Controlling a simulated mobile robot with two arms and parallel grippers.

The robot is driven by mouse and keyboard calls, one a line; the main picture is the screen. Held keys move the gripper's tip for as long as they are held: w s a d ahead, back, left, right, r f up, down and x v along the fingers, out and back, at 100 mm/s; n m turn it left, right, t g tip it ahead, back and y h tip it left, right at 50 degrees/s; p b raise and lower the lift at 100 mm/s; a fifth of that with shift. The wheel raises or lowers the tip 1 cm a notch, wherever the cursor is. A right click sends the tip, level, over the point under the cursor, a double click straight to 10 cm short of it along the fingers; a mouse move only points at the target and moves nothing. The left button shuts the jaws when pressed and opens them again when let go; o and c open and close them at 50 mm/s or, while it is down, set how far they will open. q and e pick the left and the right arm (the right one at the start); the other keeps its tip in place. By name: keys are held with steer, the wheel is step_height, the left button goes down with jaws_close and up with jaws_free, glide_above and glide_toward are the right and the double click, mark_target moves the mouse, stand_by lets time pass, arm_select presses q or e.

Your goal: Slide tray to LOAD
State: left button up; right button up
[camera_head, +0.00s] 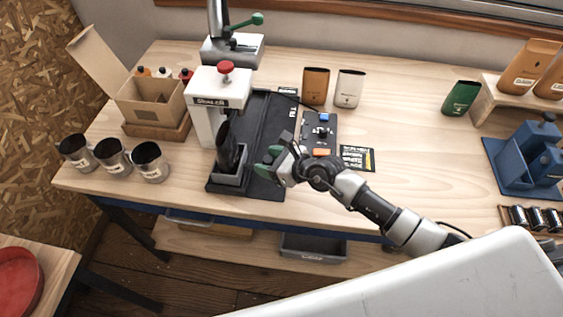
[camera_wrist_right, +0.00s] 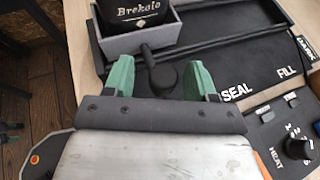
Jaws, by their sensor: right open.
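The grey tray (camera_head: 229,180) sits at the front left end of a dark slide mat (camera_head: 262,125), with a black bag (camera_head: 228,148) standing in it. In the right wrist view the tray (camera_wrist_right: 185,33) holds the bag marked "Brekolo" (camera_wrist_right: 140,10). A dark bar with a round black knob (camera_wrist_right: 163,78) extends from the tray's near side. My right gripper (camera_wrist_right: 161,80) is open, its green fingers on either side of the knob; I cannot tell whether they touch it. It shows just right of the tray in the head view (camera_head: 268,162). SEAL and FILL labels show; no LOAD label is readable.
The sealer (camera_head: 218,92) with a red knob stands behind the tray. A control box (camera_head: 319,131) lies right of the mat. Several metal cups (camera_head: 110,155) and an open carton (camera_head: 150,100) stand at left. The bench's right middle is clear.

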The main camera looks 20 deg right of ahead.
steer(key=b+v, duration=0.1)
steer(key=v, duration=0.9)
steer(key=shift+s, duration=0.2)
